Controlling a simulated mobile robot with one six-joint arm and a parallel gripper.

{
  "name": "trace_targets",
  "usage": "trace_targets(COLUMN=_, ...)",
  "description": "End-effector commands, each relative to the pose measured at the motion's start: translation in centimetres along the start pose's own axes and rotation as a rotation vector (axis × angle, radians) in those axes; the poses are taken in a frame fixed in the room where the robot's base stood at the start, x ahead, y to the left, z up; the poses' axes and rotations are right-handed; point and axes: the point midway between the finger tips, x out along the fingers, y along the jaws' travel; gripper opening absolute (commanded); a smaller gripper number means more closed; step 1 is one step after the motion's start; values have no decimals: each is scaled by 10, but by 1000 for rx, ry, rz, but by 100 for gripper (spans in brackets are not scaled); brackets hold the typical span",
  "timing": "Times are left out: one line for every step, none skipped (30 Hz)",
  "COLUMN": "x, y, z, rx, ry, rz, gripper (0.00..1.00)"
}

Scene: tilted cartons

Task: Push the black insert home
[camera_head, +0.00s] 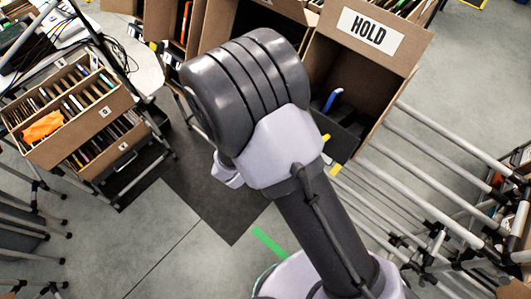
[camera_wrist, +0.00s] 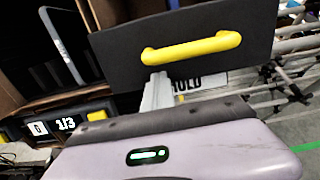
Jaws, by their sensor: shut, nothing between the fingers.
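The black insert (camera_wrist: 190,30) fills the upper middle of the wrist view, a flat dark panel with a yellow bar handle (camera_wrist: 192,47) across it. My gripper (camera_wrist: 158,80) is shut and empty, its pale fingers pointing at the panel just below the left part of the handle. I cannot tell whether the fingertips touch it. In the head view a dark panel, probably the insert (camera_head: 342,135), shows low in the carton marked HOLD (camera_head: 393,58), with small yellow bits beside it. My arm hides my gripper and part of that carton there.
Silver rack rails (camera_head: 450,150) run right of the carton. Open file cartons (camera_head: 75,105) stand on a rack at left. Grey floor (camera_head: 170,235) is clear at lower left.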

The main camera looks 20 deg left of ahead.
Motion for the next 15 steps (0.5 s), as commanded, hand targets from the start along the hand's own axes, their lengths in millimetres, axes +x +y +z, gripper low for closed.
trace_targets(x=12, y=-1, z=-5, rx=3, ry=0, rz=-3, gripper=0)
trace_targets(x=17, y=-1, z=-5, rx=3, ry=-1, rz=-3, gripper=0)
trace_targets(x=23, y=-1, z=-5, rx=2, ry=0, rz=-2, gripper=0)
trace_targets(x=28, y=-1, z=-5, rx=3, ry=0, rz=-3, gripper=0)
trace_targets(x=33, y=-1, z=-4, rx=3, ry=0, rz=-2, gripper=0)
trace_targets(x=38, y=0, z=-4, rx=2, ry=0, rz=-1, gripper=0)
trace_targets(x=42, y=-1, z=-4, rx=2, ry=0, rz=-1, gripper=0)
trace_targets(x=46, y=0, z=-4, rx=2, ry=0, rz=-1, gripper=0)
trace_targets(x=51, y=0, z=-3, rx=3, ry=-1, rz=-2, gripper=0)
trace_targets(x=54, y=-1, z=-3, rx=3, ry=-1, rz=-2, gripper=0)
trace_targets(x=58, y=0, z=-3, rx=3, ry=-1, rz=-1, gripper=0)
trace_targets(x=61, y=0, z=-2, rx=2, ry=-1, rz=-1, gripper=0)
trace_targets(x=64, y=0, z=-2, rx=2, ry=0, rz=0, gripper=0)
trace_targets(x=66, y=0, z=-2, rx=1, ry=0, rz=-1, gripper=0)
trace_targets(x=69, y=0, z=-2, rx=1, ry=0, rz=-1, gripper=0)
